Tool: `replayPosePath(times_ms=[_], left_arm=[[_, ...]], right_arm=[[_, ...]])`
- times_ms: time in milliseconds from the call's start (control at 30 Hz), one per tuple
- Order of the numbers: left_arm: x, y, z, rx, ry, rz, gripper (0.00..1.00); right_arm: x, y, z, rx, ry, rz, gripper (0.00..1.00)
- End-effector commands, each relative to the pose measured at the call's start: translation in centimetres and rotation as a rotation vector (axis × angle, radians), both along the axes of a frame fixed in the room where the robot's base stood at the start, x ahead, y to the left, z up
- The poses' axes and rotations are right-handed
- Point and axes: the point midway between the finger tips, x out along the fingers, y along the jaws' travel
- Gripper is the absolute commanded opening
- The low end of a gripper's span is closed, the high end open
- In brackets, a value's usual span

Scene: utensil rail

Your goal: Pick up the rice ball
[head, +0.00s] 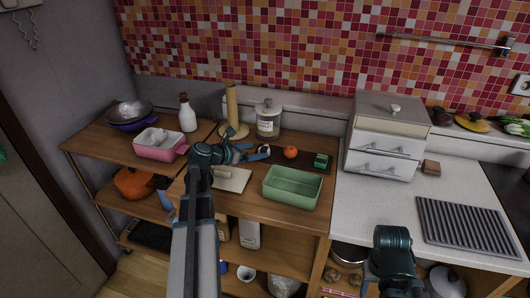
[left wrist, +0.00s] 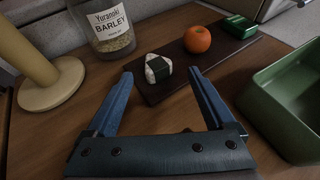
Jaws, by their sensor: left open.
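The rice ball (left wrist: 158,68) is white with a dark green wrap and sits on the left end of a dark board (left wrist: 184,82). In the head view the rice ball (head: 264,149) shows small, just beyond my left gripper. My left gripper (left wrist: 162,82) is open and empty, its two blue fingers pointing at the rice ball from the near side, one on each side in the picture. I cannot tell whether a finger touches it. It also shows in the head view (head: 250,153). I cannot make out my right gripper's fingers; only part of that arm shows at the lower right.
An orange (left wrist: 197,39) and a green box (left wrist: 239,27) share the board. A barley jar (left wrist: 108,32) and a wooden stand (left wrist: 50,92) are behind and left. A green tub (left wrist: 290,90) is close on the right. A pink pan (head: 158,150) is farther left.

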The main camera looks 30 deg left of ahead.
Motion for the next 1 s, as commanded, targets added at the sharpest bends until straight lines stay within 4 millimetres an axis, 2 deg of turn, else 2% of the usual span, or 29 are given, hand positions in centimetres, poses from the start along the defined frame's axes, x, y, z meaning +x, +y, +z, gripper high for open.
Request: replayPosePath(times_ms=[333, 600, 667, 1000], left_arm=[[3.9, -0.9, -2.2, 0.000, 0.000, -0.002, 0.88], [4.3, -1.1, -2.2, 0.000, 0.000, 0.000, 0.88], [4.3, -1.1, -2.2, 0.000, 0.000, 0.000, 0.79], [4.3, -1.1, -2.2, 0.000, 0.000, 0.000, 0.18]], right_arm=[[0.0, 0.0, -2.2, 0.000, 0.000, 0.000, 0.50], [0.0, 0.0, -2.2, 0.000, 0.000, 0.000, 0.50], [0.0, 0.0, -2.2, 0.000, 0.000, 0.000, 0.50], [0.0, 0.0, -2.2, 0.000, 0.000, 0.000, 0.50]])
